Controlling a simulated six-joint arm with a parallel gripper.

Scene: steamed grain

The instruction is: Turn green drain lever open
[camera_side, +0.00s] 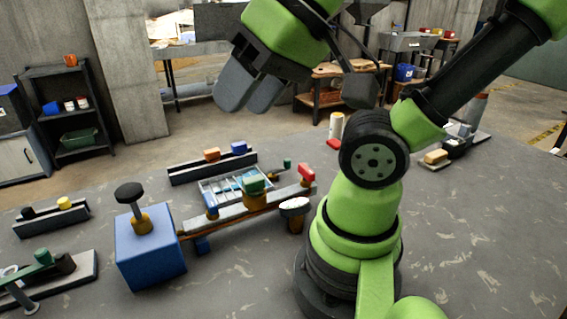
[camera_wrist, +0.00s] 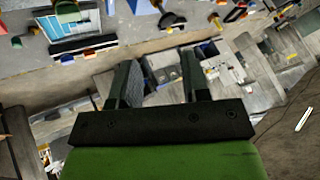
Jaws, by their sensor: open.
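Several green parts show in the side view, and I cannot tell for sure which is the drain lever. A green grip (camera_side: 42,257) sits on a fixture at the lower left. A small green knob (camera_side: 287,163) stands at the far right end of the blue-and-grey assembly. A green block (camera_side: 253,184) sits on a yellow-brown post in the middle of that assembly. My gripper (camera_side: 251,97) is high above and behind the assembly, apart from everything. Its two fingers are spread and empty, as the wrist view (camera_wrist: 158,78) also shows.
A blue box (camera_side: 150,255) with a black-topped knob (camera_side: 129,193) stands left of centre, joined to a grey rail. The table's right side is mostly clear.

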